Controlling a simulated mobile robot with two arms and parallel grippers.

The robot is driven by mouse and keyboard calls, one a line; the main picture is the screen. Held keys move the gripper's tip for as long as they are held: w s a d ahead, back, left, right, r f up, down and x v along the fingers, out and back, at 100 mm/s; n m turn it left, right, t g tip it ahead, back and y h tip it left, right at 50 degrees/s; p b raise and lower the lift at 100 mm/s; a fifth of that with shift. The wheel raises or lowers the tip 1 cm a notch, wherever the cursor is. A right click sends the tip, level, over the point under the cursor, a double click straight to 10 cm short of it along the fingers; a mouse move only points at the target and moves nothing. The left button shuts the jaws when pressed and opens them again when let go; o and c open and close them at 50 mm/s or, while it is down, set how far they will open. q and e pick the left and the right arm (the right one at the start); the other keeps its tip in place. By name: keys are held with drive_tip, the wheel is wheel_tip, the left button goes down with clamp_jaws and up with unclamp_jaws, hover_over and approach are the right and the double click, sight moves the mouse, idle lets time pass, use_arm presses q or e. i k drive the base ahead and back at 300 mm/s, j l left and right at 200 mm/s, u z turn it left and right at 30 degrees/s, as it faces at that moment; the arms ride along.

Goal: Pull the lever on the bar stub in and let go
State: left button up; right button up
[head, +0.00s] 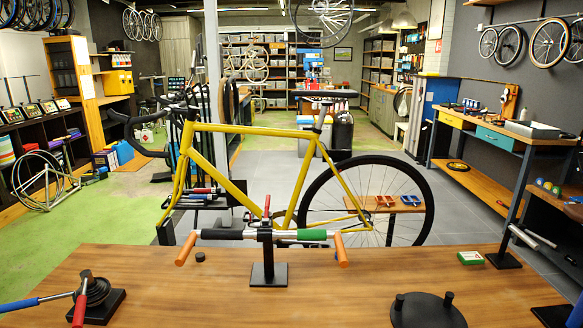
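The bar stub (290,235) is a short horizontal bar on a black stand at the middle of the workbench's far side. A small red handle stands up at the clamp (267,206). Nothing touches the bar. I see neither of my grippers in this view.
The wooden workbench (330,285) is mostly clear in front of the stub. A black-based device with blue and red handles (79,312) stands at left. A round black plate with pegs (425,312) lies right. A yellow bicycle (215,172) stands close behind.

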sight(539, 238)
drive_tip(key=l, duration=1.4)
drive_tip(key=i+l, duration=0.15)
drive_tip(key=l, duration=2.6)
drive_tip(key=i, duration=0.05)
